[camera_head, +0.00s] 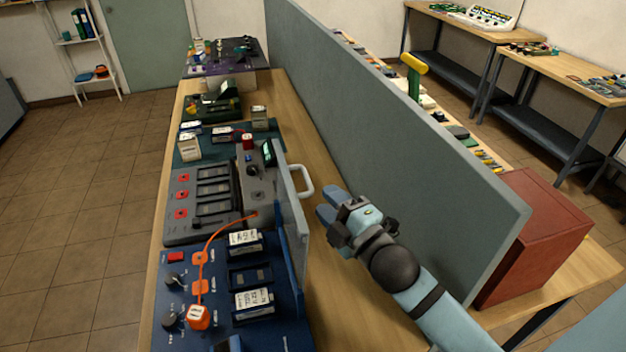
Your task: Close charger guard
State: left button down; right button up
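The charger guard (291,208) is a clear, greyish panel with a white bar handle (307,182) on its right face. It stands upright, raised along the right side of the grey charger (177,225), whose dark slots are uncovered. My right gripper (331,205) is just right of the guard, near and below the handle in the picture. Its two blue fingers are a little apart with nothing seen between them, and it does not appear to touch the handle. My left gripper is not in view.
A blue panel (284,325) with batteries and an orange cable lies in front of the charger. A tall grey divider (400,145) runs along the bench's right side, close to my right arm. A red box (535,240) stands behind it. Bare wood shows between guard and divider.

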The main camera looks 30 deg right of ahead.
jog(key=w, duration=0.3)
jog(key=w+p, duration=0.1)
jog(key=w, duration=0.1)
jog(key=shift+w+a+r, duration=0.2)
jog(key=shift+a+r, duration=0.1)
jog(key=shift+a, duration=0.1)
grip_shut()
